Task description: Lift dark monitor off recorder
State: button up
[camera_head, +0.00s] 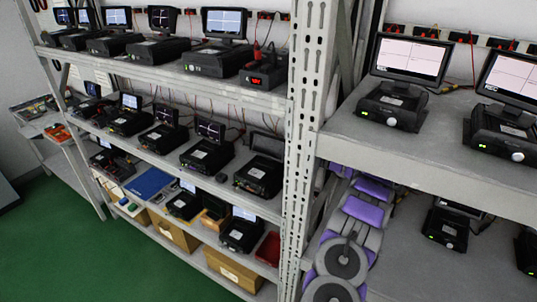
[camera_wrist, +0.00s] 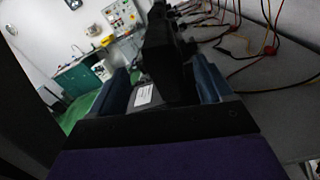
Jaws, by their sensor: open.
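The dark monitor (camera_head: 268,146) has a blank black screen and stands upright on a black recorder (camera_head: 256,177). They are at the right end of the left rack's middle shelf, beside the post. In the wrist view the monitor (camera_wrist: 166,55) is a tall black slab seen nearly edge-on. The recorder's white label (camera_wrist: 144,95) shows to its left. My gripper (camera_wrist: 160,72) is open, with its bluish fingers on either side of the monitor. I cannot tell whether either finger touches it. In the head view my gripper is hidden; my purple and grey arm shows behind the post.
A perforated grey post (camera_head: 306,120) stands between the racks, close to my arm. Other recorders with lit monitors fill the shelves, including one left of the dark monitor (camera_head: 211,130). Red and yellow cables (camera_wrist: 268,48) run along the shelf's back. Green floor (camera_head: 95,255) is clear at left.

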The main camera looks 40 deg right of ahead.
aim_at(276, 141)
jog(key=shift+x, duration=2.35)
jog(key=shift+w+d+x, duration=0.1)
jog(key=shift+d+x, duration=0.15)
jog(key=shift+x, duration=0.9)
jog(key=shift+w+d+x, duration=0.1)
jog(key=shift+d+x, duration=0.1)
jog(key=shift+x, duration=0.95)
jog(key=shift+s+r, duration=0.1)
jog(key=shift+r, duration=0.1)
jog(key=shift+c, duration=1.3)
grip_shut()
